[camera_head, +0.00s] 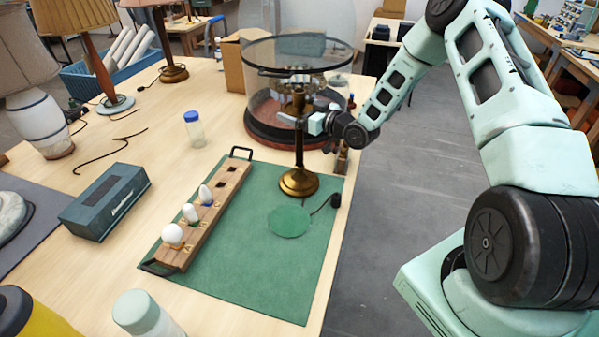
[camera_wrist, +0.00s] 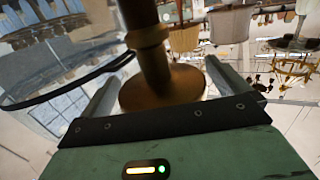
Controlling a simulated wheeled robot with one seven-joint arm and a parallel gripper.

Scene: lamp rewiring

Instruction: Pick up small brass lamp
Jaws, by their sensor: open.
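The small brass lamp (camera_head: 299,150) stands upright on the green mat (camera_head: 240,262), with a round base and a slim stem. A dark cord with a plug lies beside its base. My gripper (camera_head: 312,123) is at the lamp's upper stem, coming from the right. In the wrist view, the brass stem (camera_wrist: 150,55) passes between my two open fingers (camera_wrist: 160,78), with the round base beyond. I cannot tell whether either finger touches the stem.
A glass cylinder on a round base (camera_head: 262,130) stands close behind the lamp. A wooden bulb rack (camera_head: 205,218) with several bulbs lies to the left. A dark box (camera_head: 105,200) and a blue-capped jar (camera_head: 194,130) are farther left. The table's right edge is near.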

